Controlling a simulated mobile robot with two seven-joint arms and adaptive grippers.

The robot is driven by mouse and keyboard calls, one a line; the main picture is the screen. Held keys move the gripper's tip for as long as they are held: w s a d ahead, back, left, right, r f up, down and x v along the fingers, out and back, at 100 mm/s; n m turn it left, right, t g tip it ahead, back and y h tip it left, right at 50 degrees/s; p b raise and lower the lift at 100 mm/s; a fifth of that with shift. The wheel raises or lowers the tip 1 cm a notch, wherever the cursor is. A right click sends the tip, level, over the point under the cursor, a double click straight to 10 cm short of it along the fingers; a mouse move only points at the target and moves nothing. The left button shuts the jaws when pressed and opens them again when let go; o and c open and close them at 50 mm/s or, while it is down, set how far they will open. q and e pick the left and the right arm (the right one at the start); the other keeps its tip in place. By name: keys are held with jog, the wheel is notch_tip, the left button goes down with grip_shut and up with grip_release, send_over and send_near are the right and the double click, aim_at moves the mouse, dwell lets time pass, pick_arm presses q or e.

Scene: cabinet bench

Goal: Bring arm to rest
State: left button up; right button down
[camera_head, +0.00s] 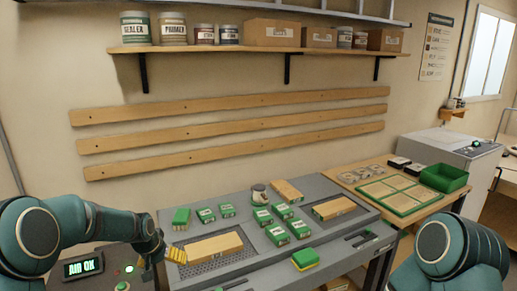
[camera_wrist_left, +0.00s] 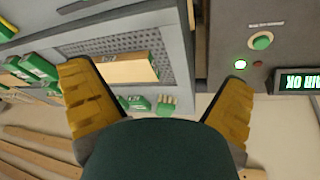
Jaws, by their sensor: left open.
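My left gripper (camera_head: 175,256) has yellow finger pads and hangs at the left end of the grey bench (camera_head: 235,284), near a light wooden block (camera_head: 213,247). In the left wrist view its two yellow fingers (camera_wrist_left: 155,105) are spread wide with nothing between them. The wooden block also shows past the fingers in that view (camera_wrist_left: 125,68). My right arm (camera_head: 460,250) shows only as a green and dark shoulder part at the lower right. My right gripper is outside both views.
Green boxes (camera_head: 278,234) and a jar (camera_head: 259,194) stand on the bench. A control box with an AIR OK display (camera_head: 83,267) is at the left. A wooden table with a green bin (camera_head: 444,178) is at the right. A shelf (camera_head: 260,50) holds cans.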

pick_arm(q)
jog(key=shift+g+h, duration=0.3)
jog(key=shift+h, duration=0.3)
jog(key=s+d+f, duration=0.1)
jog(key=d+f, duration=0.1)
jog(key=f, duration=0.1)
jog(key=s+d+f+b, duration=0.1)
jog(key=s+f, duration=0.1)
jog(key=f, duration=0.1)
jog(key=s+d+f, duration=0.1)
jog(key=d+f, duration=0.1)
jog(key=f, duration=0.2)
jog(key=shift+s+d+b, duration=0.35)
jog(key=shift+s+b, duration=0.05)
jog(key=s+d+f+b, duration=0.2)
jog(key=s+d+f, duration=0.2)
jog(key=s, duration=0.4)
jog(key=s+d+f+g+h+b, duration=0.1)
jog(key=s+d+f, duration=0.3)
jog(key=s, duration=0.5)
jog(key=s+d+f+n+b, duration=0.1)
jog(key=s+d+f, duration=0.3)
jog(key=s+f, duration=0.4)
jog(key=shift+s+d+g+h+b, duration=0.2)
jog(key=shift+d+g+h+b, duration=0.2)
jog(key=shift+b, duration=0.45)
